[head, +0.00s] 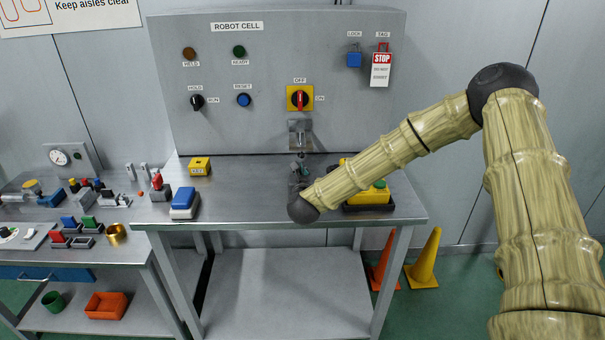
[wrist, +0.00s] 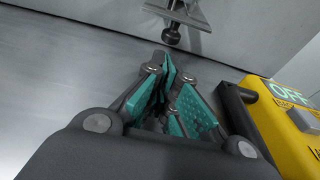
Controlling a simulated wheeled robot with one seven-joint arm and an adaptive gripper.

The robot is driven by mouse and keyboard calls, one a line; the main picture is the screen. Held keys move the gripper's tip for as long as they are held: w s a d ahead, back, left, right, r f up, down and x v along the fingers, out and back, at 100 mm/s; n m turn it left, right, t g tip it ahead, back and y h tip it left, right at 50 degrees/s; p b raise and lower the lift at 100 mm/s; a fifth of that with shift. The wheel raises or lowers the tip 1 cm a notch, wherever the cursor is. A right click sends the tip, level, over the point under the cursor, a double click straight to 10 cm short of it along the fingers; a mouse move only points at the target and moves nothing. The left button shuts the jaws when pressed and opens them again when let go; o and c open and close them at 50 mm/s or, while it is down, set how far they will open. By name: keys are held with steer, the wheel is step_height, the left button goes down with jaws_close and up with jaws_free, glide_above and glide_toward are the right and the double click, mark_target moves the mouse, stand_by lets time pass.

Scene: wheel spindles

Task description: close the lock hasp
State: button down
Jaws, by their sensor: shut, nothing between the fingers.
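The lock hasp (head: 300,131) is a grey metal fitting on the cabinet front, just below the red and yellow rotary switch (head: 300,98). In the wrist view its lower part (wrist: 178,18) shows at the top edge, with a dark rounded knob hanging down. I cannot tell its exact angle. My gripper (head: 300,168) is below the hasp, low over the bench and close to the cabinet. In the wrist view the teal-padded fingers (wrist: 176,82) are together and empty, apart from the hasp. My forearm hides part of the bench in the head view.
A yellow box marked OFF (wrist: 283,110) stands close to the right of my gripper. A blue padlock (head: 354,60) and a STOP tag (head: 381,68) hang at the cabinet's upper right. A blue and white block (head: 185,203) and a small yellow block (head: 200,166) are left on the bench (head: 245,205).

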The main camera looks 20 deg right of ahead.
steer(key=p+x, duration=0.1)
steer(key=x, duration=0.2)
steer(key=shift+w+d+r, duration=0.1)
steer(key=shift+w+d, duration=0.05)
steer(key=shift+w+d+f, duration=0.2)
steer(key=shift+w+f, duration=0.05)
steer(key=shift+w, duration=0.35)
